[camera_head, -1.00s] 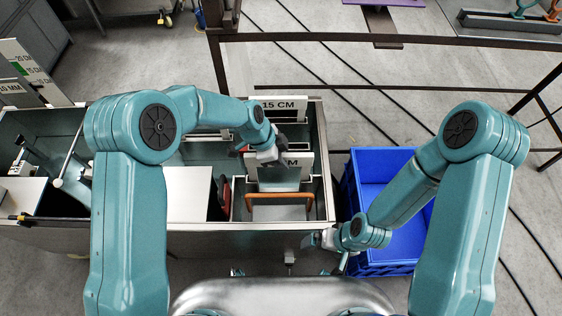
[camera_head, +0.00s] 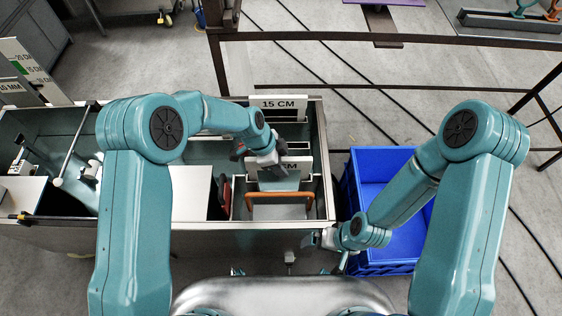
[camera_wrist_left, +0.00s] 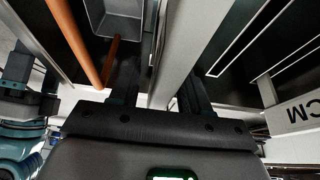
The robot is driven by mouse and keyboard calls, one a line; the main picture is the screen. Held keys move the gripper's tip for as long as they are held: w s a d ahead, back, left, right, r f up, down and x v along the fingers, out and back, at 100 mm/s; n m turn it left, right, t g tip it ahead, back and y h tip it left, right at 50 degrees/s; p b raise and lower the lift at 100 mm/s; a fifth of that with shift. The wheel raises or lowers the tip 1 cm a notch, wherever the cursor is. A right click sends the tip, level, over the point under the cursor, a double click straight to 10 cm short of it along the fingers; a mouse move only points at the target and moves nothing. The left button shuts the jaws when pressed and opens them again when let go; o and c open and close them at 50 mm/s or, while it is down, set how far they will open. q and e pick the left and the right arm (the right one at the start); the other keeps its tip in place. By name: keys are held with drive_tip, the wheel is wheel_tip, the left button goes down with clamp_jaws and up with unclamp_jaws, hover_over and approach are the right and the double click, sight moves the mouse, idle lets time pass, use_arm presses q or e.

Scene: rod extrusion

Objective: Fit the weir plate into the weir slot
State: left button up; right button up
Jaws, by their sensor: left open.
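A pale plate (camera_head: 292,165) with a partly covered "CM" label stands upright in the right-hand part of the metal tank (camera_head: 325,180). A second white plate (camera_head: 278,103) marked "15 CM" stands at the tank's back edge. My left gripper (camera_head: 267,160) is open at the upper edge of the nearer plate and covers part of its label. In the left wrist view a pale plate edge (camera_wrist_left: 182,55) runs between the two open fingers; contact cannot be told. The slot is hard to make out. My right gripper (camera_head: 318,240) is low beside the tank's front right corner.
An orange-brown bar handle (camera_head: 278,196) stands in the front right compartment. A blue crate (camera_head: 365,165) is right of the tank, under my right arm. Dark frame rails (camera_head: 380,38) cross behind. A label board (camera_head: 30,68) stands at the far left.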

use_arm(q)
drive_tip(key=p+v, duration=0.3)
drive_tip(key=v, duration=0.8)
drive_tip(key=shift+w+r, duration=0.1)
drive_tip(key=shift+a+r+p, duration=0.2)
drive_tip(key=shift+r+p, duration=0.1)
drive_tip(key=shift+r, duration=0.25)
drive_tip(key=shift+f, duration=0.1)
